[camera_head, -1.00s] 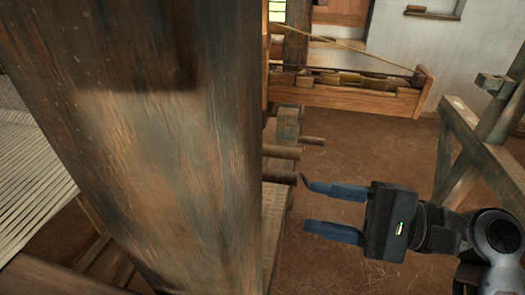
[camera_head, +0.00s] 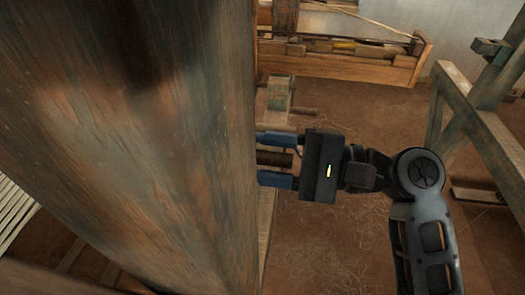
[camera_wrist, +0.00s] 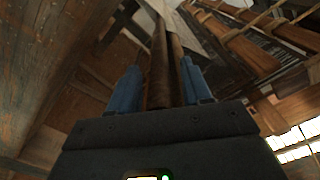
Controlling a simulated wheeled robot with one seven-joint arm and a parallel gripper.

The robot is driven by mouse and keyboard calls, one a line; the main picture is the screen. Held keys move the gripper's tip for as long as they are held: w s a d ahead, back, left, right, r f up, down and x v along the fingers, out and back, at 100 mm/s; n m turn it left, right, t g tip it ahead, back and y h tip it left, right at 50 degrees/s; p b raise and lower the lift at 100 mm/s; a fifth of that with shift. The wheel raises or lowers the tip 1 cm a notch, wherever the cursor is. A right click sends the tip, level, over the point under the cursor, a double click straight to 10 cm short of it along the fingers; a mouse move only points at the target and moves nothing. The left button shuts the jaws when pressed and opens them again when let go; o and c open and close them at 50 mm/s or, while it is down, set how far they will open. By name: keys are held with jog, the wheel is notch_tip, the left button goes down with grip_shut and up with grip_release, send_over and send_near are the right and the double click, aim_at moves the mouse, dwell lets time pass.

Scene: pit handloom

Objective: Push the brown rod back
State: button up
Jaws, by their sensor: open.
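A brown rod (camera_head: 274,158) lies between the two blue fingers of my gripper (camera_head: 262,160) in the head view. The fingertips reach the edge of the big wooden post, which hides their ends and the rod's far part. In the wrist view the brown rod (camera_wrist: 160,62) runs lengthwise between the blue fingers of my gripper (camera_wrist: 158,82), toward the palm. The gripper is open around it; I cannot tell whether the rod touches the palm.
The big wooden post (camera_head: 140,150) fills the left of the head view. White threads (camera_head: 14,208) show at its far left. A wooden loom frame (camera_head: 340,65) stands at the back, and a timber trestle (camera_head: 470,125) at the right. Brown floor is open below the gripper.

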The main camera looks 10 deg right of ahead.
grip_shut()
dwell(0.5)
